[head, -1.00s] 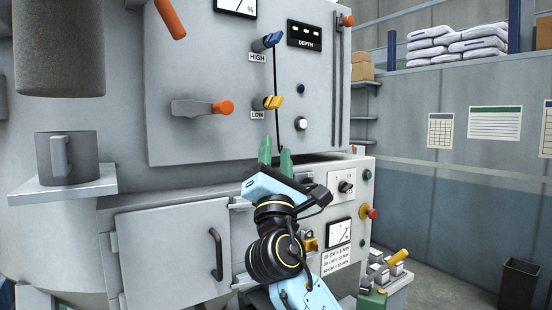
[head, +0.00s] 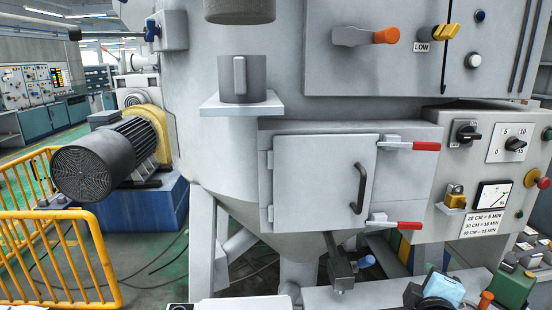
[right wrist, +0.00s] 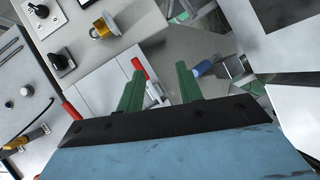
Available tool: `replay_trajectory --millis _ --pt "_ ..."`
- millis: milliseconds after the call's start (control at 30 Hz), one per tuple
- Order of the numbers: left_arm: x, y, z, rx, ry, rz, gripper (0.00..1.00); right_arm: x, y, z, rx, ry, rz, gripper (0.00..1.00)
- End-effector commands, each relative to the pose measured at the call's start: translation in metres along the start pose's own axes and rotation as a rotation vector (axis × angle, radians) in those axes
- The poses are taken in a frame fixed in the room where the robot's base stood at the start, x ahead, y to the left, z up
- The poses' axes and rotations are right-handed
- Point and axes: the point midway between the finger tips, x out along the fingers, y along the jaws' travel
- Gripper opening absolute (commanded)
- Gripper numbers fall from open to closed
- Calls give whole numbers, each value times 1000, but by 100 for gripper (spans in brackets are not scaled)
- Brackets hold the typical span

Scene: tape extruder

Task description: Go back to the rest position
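My right gripper (right wrist: 160,82) is open and empty in the right wrist view. Its two green fingers stand apart, with nothing between them. In the head view only part of my right arm's blue and black end (head: 443,290) shows at the bottom right edge, in front of the machine's lower part. My left gripper is in neither current view. The grey machine (head: 235,160) fills the middle of the head view. Its lower door (head: 315,180) is shut, with two red-handled latches (head: 410,146) on its right.
A grey mug (head: 262,85) stands on a small shelf at the machine's front. A yellow railing (head: 60,245) and a motor (head: 95,165) are on the left. A control panel (head: 490,165) with knobs, a gauge and a yellow padlock is on the right.

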Motion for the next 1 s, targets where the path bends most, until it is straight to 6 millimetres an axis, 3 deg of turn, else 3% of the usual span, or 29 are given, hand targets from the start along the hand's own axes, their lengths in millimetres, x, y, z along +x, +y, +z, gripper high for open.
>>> replay_trajectory --millis 33,100,200,400,633,700,867,1000 --pt "0 0 0 0 0 0 36 -13 -38 15 92 -20 -121 36" --pt "0 0 0 0 0 0 36 -35 -83 32 225 -60 -275 36" --pt "0 0 0 0 0 0 36 -69 -133 52 383 -136 -460 36" --pt "0 0 0 0 0 0 36 -134 -196 78 604 -300 -722 36" --pt "0 0 0 0 0 0 36 -206 -238 101 779 -504 -942 36" --pt "4 0 0 0 1 0 36 -189 -257 101 769 -499 -934 36" --pt "9 0 1 0 0 0 36 -170 -299 106 758 -509 -942 36" --pt "15 0 1 0 0 0 36 -155 -344 115 747 -522 -952 36"
